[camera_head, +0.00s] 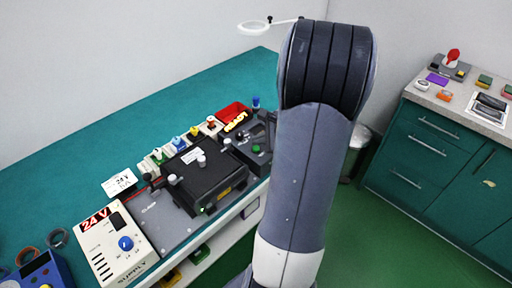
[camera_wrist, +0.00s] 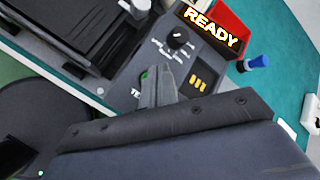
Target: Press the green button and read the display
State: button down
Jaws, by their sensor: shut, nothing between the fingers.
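The dark test box (camera_head: 262,158) stands at the right end of the teal bench, beside my arm. Its green button (camera_head: 256,148) shows in the head view; in the wrist view only a sliver of the green button (camera_wrist: 144,74) shows beside my fingers. My gripper (camera_wrist: 158,76) is shut and empty, its fingertips over the box face at the button; I cannot tell whether they touch it. The display (camera_wrist: 210,27) reads "READY" in lit letters and also shows in the head view (camera_head: 235,121). A small window (camera_wrist: 198,83) with orange bars lies right of my fingers.
A black knob (camera_wrist: 177,38) sits near my fingertips. A black lidded fixture (camera_head: 205,172) stands left of the box, a red bin (camera_head: 232,110) behind it. A 24 V power supply (camera_head: 118,245) stands further left. Green floor lies right of my arm.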

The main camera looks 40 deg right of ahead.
aim_at(259, 149)
jog(key=shift+f, duration=0.1)
dwell(0.7)
jog(key=shift+f+b, duration=0.35)
jog(key=shift+b, duration=0.15)
jog(key=shift+f+b, duration=0.4)
dwell(0.6)
jog(key=shift+r, duration=0.1)
jog(key=shift+r+p, duration=0.6)
jog(key=shift+r, duration=0.15)
jog(key=shift+r+p, duration=1.95)
jog(key=shift+r, duration=0.55)
